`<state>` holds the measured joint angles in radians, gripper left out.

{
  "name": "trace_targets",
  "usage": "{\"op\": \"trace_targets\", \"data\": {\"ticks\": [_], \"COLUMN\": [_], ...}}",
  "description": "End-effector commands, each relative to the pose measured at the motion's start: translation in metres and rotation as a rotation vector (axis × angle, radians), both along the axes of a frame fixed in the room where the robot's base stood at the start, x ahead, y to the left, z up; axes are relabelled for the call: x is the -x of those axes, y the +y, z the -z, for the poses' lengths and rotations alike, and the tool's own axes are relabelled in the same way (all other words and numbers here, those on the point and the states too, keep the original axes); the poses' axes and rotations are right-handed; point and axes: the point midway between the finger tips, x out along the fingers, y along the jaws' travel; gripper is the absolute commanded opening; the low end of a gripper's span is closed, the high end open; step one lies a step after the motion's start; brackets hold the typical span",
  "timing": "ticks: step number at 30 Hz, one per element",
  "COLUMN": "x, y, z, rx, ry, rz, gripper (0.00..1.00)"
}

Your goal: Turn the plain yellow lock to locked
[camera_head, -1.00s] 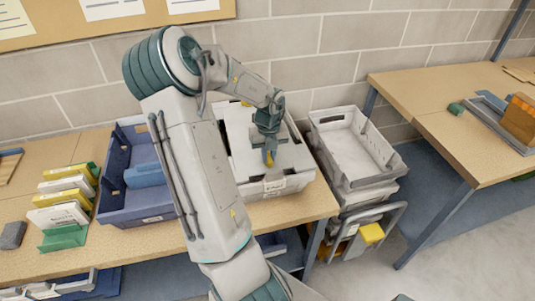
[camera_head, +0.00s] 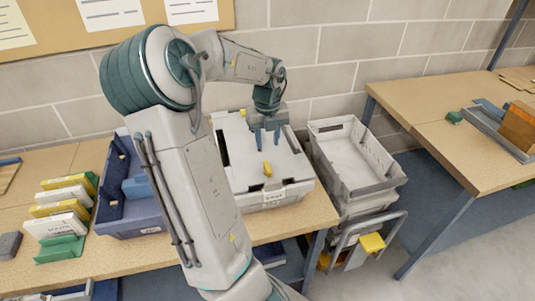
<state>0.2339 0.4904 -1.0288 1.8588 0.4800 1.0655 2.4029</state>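The plain yellow lock (camera_head: 267,169) is a small yellow piece on the top of a pale grey box (camera_head: 240,185), near its front edge. The box stands on the wooden bench beside the blue crate. My gripper (camera_head: 265,142) hangs above the box, behind and above the lock, with its fingers pointing down. The two fingers are apart with nothing between them. The lock is clear of the gripper. It is too small to read which way it is turned.
A blue crate (camera_head: 109,213) stands left of the box, partly behind my arm. Several yellow and white items (camera_head: 67,196) stand further left. Grey stacked crates (camera_head: 324,165) are on a trolley at the right. Another bench (camera_head: 430,100) is beyond.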

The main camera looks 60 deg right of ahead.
Motion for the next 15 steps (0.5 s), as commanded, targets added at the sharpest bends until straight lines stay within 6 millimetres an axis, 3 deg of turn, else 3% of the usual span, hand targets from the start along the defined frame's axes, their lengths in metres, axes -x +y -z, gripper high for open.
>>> {"op": "trace_targets", "data": {"ticks": [6,15], "x": [0.0,0.0], "y": [0.0,0.0], "z": [-0.029,-0.035], "rx": [0.001,-0.001], "ry": [0.0,0.001], "rz": [-0.001,0.0], "gripper": [0.36,0.36]}}
